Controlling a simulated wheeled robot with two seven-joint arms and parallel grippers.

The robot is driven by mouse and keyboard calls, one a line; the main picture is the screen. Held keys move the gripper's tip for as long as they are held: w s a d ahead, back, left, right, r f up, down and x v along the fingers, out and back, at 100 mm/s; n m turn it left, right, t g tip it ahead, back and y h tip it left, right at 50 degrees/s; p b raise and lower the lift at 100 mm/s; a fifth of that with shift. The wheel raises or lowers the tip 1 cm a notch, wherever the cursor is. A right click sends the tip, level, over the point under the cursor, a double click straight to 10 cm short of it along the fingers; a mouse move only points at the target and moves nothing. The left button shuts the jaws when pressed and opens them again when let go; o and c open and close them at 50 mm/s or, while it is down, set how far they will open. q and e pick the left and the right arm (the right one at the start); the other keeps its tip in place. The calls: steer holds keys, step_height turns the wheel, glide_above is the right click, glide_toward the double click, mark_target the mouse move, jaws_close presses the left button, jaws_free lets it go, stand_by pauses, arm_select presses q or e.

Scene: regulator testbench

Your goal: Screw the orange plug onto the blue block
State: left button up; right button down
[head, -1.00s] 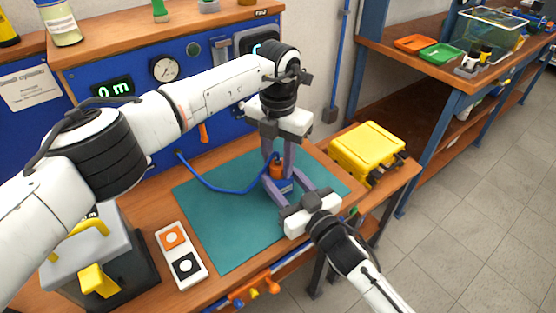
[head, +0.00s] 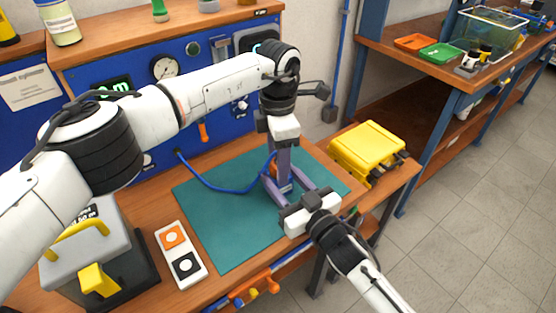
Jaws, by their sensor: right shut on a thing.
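The orange plug (head: 272,168) shows as a small sliver above the teal mat, with a blue hose at it. My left gripper (head: 277,172) points down at the plug from above; its purple finger hides most of the plug, so its opening is unclear. The blue block (head: 286,188) is just below the plug, mostly hidden between fingers. My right gripper (head: 284,189) reaches in from the lower right and is shut on the block. I cannot tell how far the plug is seated on the block.
The blue hose (head: 215,187) runs from the panel across the teal mat (head: 235,235). A yellow case (head: 366,149) stands right of the mat. A two-button box (head: 181,254) and a grey device with yellow handles (head: 85,245) stand left. The mat's front is clear.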

arm_select(q)
step_height(320, 180, up, 12)
stand_by(0.6)
arm_select(e)
steer(key=c, duration=0.9)
jaws_free()
steer(key=shift+s, duration=0.1)
arm_select(q)
steer(key=shift+f, duration=0.1)
arm_select(e)
steer(key=v, duration=1)
steer(key=shift+d, duration=0.1)
